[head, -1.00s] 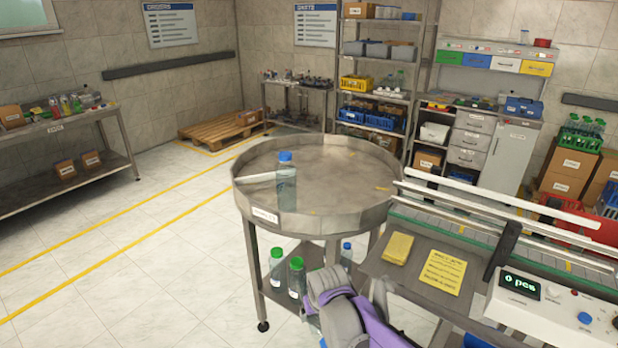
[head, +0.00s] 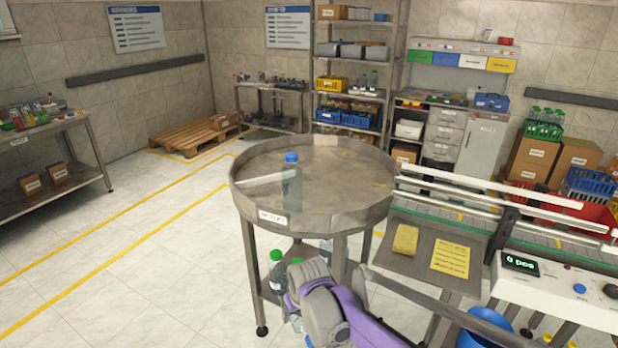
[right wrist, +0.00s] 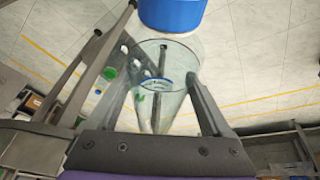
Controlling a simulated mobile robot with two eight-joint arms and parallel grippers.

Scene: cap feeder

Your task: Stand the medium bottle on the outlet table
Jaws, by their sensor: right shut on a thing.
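My right gripper (right wrist: 163,85) has its two dark fingers on either side of a clear, see-through bottle (right wrist: 160,105), the medium bottle, in the right wrist view. A large blue cap (right wrist: 171,12) shows at that bottle's end, cut off by the top edge. In the head view my right wrist (head: 313,300) is low at the front of the round steel table, and hides most of what it holds. The round outlet table (head: 345,215) has a raised rim and a small blurred sign. Another clear bottle (head: 291,185) with a blue cap stands upright on it, front left.
A white guide bar (head: 258,180) lies beside the standing bottle. Green-capped bottles (head: 275,270) stand on the table's lower shelf. A conveyor (head: 510,210) and control box (head: 545,285) are at the right. A blue bucket (head: 485,328) is at bottom right. Most of the tabletop is clear.

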